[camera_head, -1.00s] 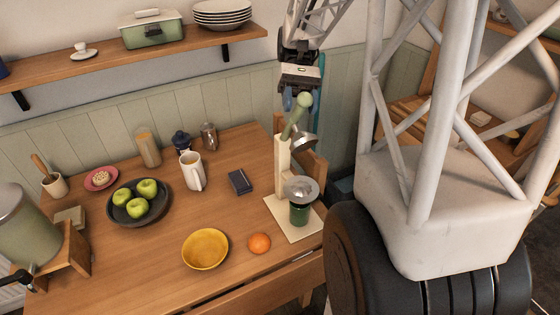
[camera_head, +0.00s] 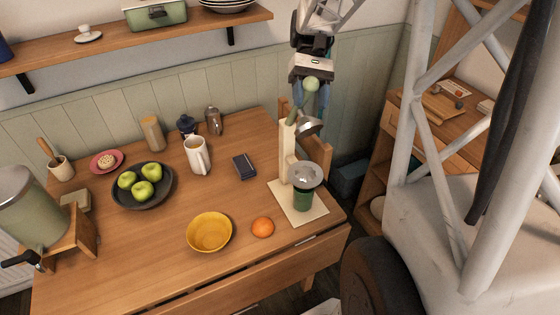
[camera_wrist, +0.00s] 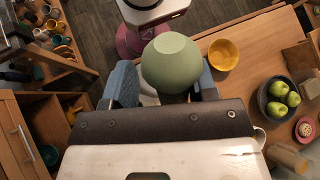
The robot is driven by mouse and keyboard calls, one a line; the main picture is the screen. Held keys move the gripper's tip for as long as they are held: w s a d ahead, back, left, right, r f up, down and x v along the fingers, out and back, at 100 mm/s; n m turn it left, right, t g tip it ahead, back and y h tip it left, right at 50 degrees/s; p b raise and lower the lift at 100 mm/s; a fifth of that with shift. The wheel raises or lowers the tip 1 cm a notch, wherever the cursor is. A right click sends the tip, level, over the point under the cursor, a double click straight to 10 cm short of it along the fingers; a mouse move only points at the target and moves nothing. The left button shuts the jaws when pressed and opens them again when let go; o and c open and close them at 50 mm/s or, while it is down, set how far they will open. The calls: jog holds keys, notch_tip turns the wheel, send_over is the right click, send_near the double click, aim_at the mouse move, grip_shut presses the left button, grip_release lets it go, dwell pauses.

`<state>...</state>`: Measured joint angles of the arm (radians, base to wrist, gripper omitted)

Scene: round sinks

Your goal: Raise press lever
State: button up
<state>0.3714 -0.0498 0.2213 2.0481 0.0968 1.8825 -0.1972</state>
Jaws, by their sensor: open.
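The press stands on the table's right end, on a pale base board (camera_head: 284,207) with a cream upright post (camera_head: 287,150). Its green lever (camera_head: 295,113) points steeply up and ends in a round green knob (camera_head: 311,84). A silver press head (camera_head: 309,126) hangs tilted beside the post, above a metal strainer (camera_head: 305,173) on a dark green cup (camera_head: 303,200). My gripper (camera_head: 311,90) is open at the knob, with blue fingers on both sides. In the wrist view the knob (camera_wrist: 171,62) sits between the open fingers; contact cannot be told.
An orange (camera_head: 262,227) and a yellow bowl (camera_head: 210,232) are left of the press. A dark notebook (camera_head: 244,166), a white jug (camera_head: 197,155) and a bowl of green apples (camera_head: 142,200) lie farther left. A wall shelf (camera_head: 140,43) runs above the table.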

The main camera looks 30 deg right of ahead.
aim_at(315, 121)
jog(key=shift+s+f+t, duration=1)
jog(key=shift+s+f, duration=0.05)
jog(key=shift+s, duration=0.3)
jog(key=shift+s+f+n+t, duration=0.55)
jog(key=shift+s+f+t, duration=1.1)
jog(key=shift+f, duration=1.2)
jog(key=shift+s+f+n+t, duration=0.55)
jog(key=shift+s+f+t, duration=0.5)
jog(key=shift+f+t, duration=1.5)
jog(key=v, duration=0.7)
jog(key=s+a+r+t+h, duration=0.1)
jog(key=s+a+r+h, duration=0.1)
jog(key=a, duration=0.7)
jog(key=s+a+r+t+h, duration=0.1)
jog(key=s+a+r+h, duration=0.2)
jog(key=a, duration=0.6)
jog(key=shift+s+r, duration=0.4)
jog(key=shift+s, duration=0.3)
jog(key=shift+a, duration=0.15)
